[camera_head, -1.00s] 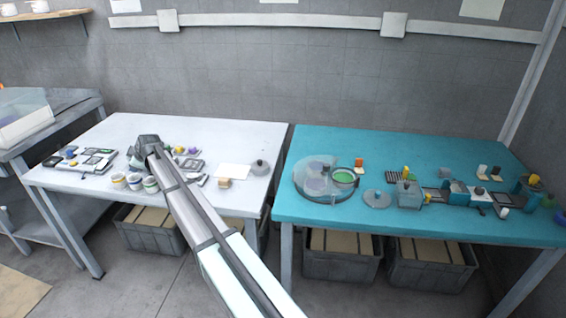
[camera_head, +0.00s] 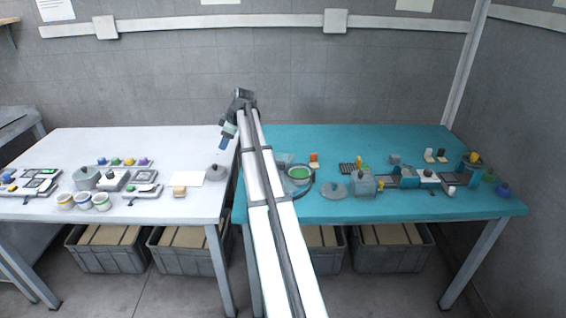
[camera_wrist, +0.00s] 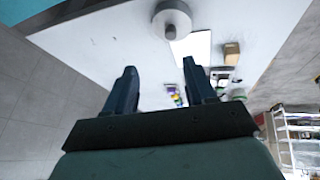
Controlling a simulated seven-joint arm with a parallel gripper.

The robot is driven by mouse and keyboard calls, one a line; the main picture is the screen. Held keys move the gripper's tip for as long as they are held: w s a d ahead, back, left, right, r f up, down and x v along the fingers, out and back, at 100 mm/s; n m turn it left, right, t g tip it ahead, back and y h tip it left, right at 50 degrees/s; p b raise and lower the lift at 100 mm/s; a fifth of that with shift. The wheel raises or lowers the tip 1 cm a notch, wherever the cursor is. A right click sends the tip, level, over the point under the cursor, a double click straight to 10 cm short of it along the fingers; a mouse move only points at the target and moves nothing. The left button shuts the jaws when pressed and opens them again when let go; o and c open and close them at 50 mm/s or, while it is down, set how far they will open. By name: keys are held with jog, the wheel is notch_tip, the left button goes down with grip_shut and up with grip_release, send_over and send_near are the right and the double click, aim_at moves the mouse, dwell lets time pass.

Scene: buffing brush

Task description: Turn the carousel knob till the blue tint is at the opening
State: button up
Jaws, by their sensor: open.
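The carousel (camera_head: 311,186) stands on the teal table and is mostly hidden behind my arm in the head view. A round green tint (camera_head: 299,173) shows in the uncovered part at its right side. The carousel knob and the blue tint cannot be made out.
On the white table (camera_head: 150,150) are a grey knobbed piece (camera_head: 217,172), a white sheet (camera_head: 176,178) and several small pots. On the teal table (camera_head: 290,136) a grey disc (camera_head: 335,190) and a clear box (camera_head: 362,185) stand right of the carousel. The teal table's back strip is clear.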

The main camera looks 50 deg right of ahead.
jog(key=s+d+r+m, duration=0.1)
jog(key=s+d+r, duration=0.1)
jog(key=s+d, duration=0.75)
jog(key=g, duration=0.2)
send_near(282, 163)
jog(key=shift+m+y, duration=0.4)
jog(key=x, duration=0.9)
jog(key=shift+d+f, duration=0.15)
jog(key=shift+d, duration=0.25)
grip_shut()
